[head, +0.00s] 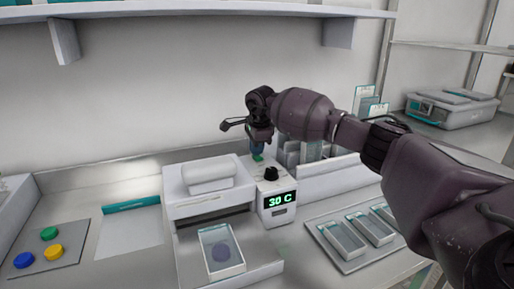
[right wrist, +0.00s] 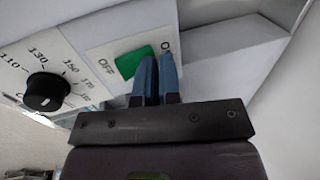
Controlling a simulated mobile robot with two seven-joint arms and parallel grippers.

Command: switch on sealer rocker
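The sealer (head: 213,192) is a white machine on the bench, with a control box at its right whose green display (head: 280,200) reads 30 C. Its green rocker (right wrist: 134,62) lies between the OFF and ON labels in the right wrist view; which side is pressed is not clear. My right gripper (right wrist: 159,62) points down at the panel, blue fingers together and empty. Its tips are at the ON side of the rocker, partly covering it; contact cannot be told. The head view shows this gripper (head: 257,148) above the box's back. My left gripper is out of view.
A black dial (right wrist: 45,92) stands beside the rocker. A clear pouch (head: 221,251) lies on the sealer's front shelf. A tray of packs (head: 341,238) is at the right, and a plate with coloured buttons (head: 45,249) at the left. A shelf (head: 210,13) hangs above.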

